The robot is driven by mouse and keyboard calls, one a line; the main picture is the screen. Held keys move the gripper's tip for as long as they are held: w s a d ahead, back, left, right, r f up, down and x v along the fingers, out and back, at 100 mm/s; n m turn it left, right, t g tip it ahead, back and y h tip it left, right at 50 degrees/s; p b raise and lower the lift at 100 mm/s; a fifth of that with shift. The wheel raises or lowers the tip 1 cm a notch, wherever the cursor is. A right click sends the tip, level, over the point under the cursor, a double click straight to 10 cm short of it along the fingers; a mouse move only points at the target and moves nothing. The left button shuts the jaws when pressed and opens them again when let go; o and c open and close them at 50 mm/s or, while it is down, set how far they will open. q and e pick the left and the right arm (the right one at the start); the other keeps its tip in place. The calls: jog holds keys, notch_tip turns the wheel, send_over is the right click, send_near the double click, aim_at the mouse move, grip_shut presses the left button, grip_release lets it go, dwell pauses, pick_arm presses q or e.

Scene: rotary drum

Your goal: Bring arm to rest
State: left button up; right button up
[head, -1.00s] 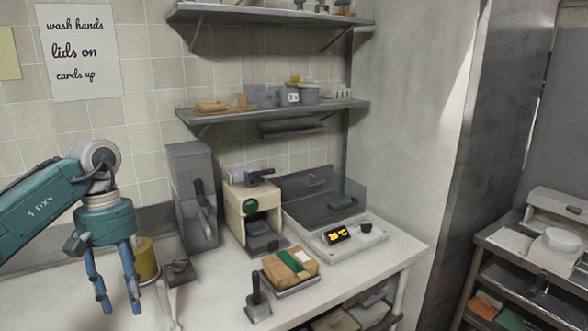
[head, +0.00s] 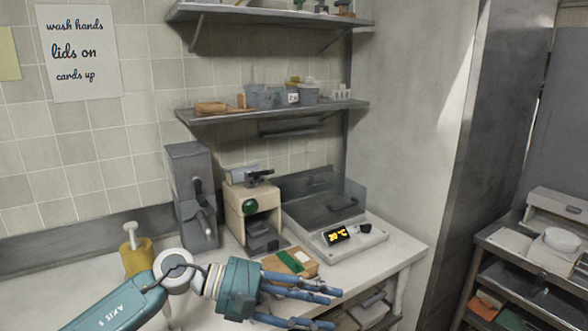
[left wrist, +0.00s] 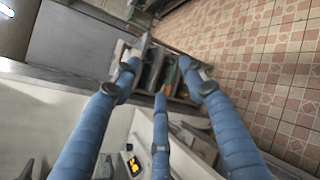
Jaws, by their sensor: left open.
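My left arm comes in from the bottom left of the head view. Its teal left gripper (head: 318,308) with blue fingers points right, low in front of the counter (head: 390,240). The fingers are spread and nothing shows between them. In the left wrist view the blue fingers (left wrist: 160,85) reach toward the shelving below and the tiled floor. The gripper and arm hide part of the counter front. My right gripper does not show.
A box with a green stripe (head: 292,262) sits just behind the gripper. Behind stand a grey dispenser (head: 190,190), a wooden device (head: 254,210) and a unit with a lit display (head: 337,236). A yellow container (head: 136,256) stands beside the arm. A side rack (head: 535,285) is at right.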

pick_arm(q)
notch_tip(320, 180, up, 9)
jog(key=w+d+n+t+h, duration=0.15)
jog(key=n+t+h, duration=0.35)
jog(key=n+t, duration=0.7)
jog(key=w+a+f+n+t+y, duration=0.2)
jog(key=w+a+n+t+y, duration=0.35)
jog(key=n, duration=1.15)
jog(key=s+a+f+n+g+y, duration=0.1)
jog(key=s+a+f+n+y, duration=0.2)
jog(key=a+f+n+y, duration=0.55)
jog(key=s+a+f+n+g+y, duration=0.25)
jog(key=a+f+n+y, duration=0.25)
jog(key=a+f+n, duration=0.45)
jog(key=s+a+f+n+g, duration=0.2)
jog(key=s+f+n+g, duration=0.3)
jog(key=s+f, duration=0.6)
jog(key=s+a+f+n+g, duration=0.1)
jog(key=s+f+n+g, duration=0.5)
jog(key=s, duration=1)
notch_tip(320, 180, down, 28)
jog(key=s+g, duration=0.1)
jog(key=s, duration=0.2)
jog(key=s+a+f+g, duration=0.1)
jog(key=s+a+f, duration=0.2)
jog(key=s+f, duration=1.3)
jog(key=shift+s+a+m+y, duration=0.15)
jog(key=shift+s+m+y, duration=0.15)
jog(key=shift+s, duration=0.1)
